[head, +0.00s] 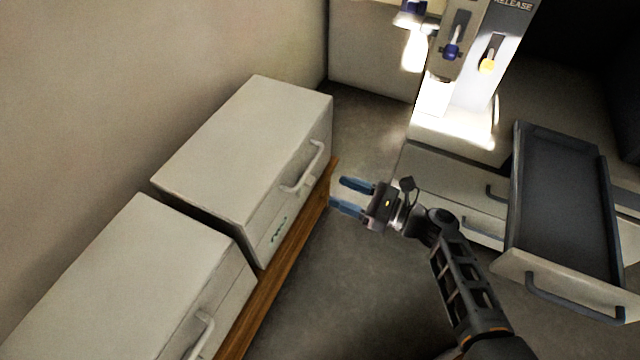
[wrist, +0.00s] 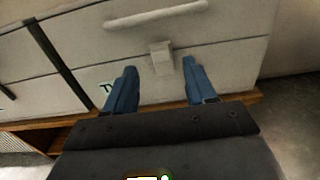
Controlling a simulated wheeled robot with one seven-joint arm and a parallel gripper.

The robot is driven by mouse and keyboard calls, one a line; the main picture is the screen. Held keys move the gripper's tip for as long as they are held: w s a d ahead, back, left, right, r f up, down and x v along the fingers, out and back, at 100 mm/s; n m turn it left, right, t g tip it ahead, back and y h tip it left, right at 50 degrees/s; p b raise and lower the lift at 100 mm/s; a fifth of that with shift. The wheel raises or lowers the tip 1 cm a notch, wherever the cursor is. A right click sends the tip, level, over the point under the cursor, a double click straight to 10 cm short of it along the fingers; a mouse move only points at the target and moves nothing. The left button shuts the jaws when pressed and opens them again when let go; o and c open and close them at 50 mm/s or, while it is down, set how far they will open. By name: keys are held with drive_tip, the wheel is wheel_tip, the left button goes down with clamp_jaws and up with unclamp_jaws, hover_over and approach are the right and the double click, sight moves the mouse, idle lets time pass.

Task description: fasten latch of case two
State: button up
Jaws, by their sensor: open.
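A pale case (head: 245,150) with a bar handle (head: 308,168) and a small green-marked label (head: 279,229) stands at the left in the head view. I cannot read the label, so I cannot confirm that this is case two. In the wrist view, a small pale latch-like block (wrist: 161,58) sits on the case front below the handle (wrist: 157,15). I cannot tell whether it is fastened. My gripper (head: 337,192) is open and empty, its blue fingers facing the case front. In the wrist view, the fingers (wrist: 158,68) lie on either side of the block, with no clear contact.
A second pale case (head: 125,280) stands nearer, across a narrow gap. Both rest on a wooden ledge (head: 268,290). An open drawer (head: 560,200) juts out at the right. Grey floor lies beneath my gripper.

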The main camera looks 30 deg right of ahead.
sight(313, 181)
drive_tip(key=b+x, duration=0.1)
drive_tip(key=x, duration=0.5)
drive_tip(key=shift+w+a, duration=0.2)
drive_tip(key=shift+c, duration=0.4)
clamp_jaws()
drive_tip(key=p, duration=0.1)
drive_tip(key=r+p, duration=0.1)
drive_tip(key=p, duration=0.1)
drive_tip(key=shift+w+a+g+h, duration=0.15)
drive_tip(key=shift+g+h, duration=0.15)
drive_tip(key=shift+g, duration=0.1)
drive_tip(key=p, duration=0.2)
drive_tip(key=shift+w+a+g+p, duration=0.15)
drive_tip(key=shift+w+g+p, duration=0.15)
drive_tip(key=shift+p, duration=0.1)
drive_tip(key=shift+h, duration=0.3)
drive_tip(key=shift+a+f, duration=0.1)
drive_tip(key=shift+o, duration=0.4)
unclamp_jaws()
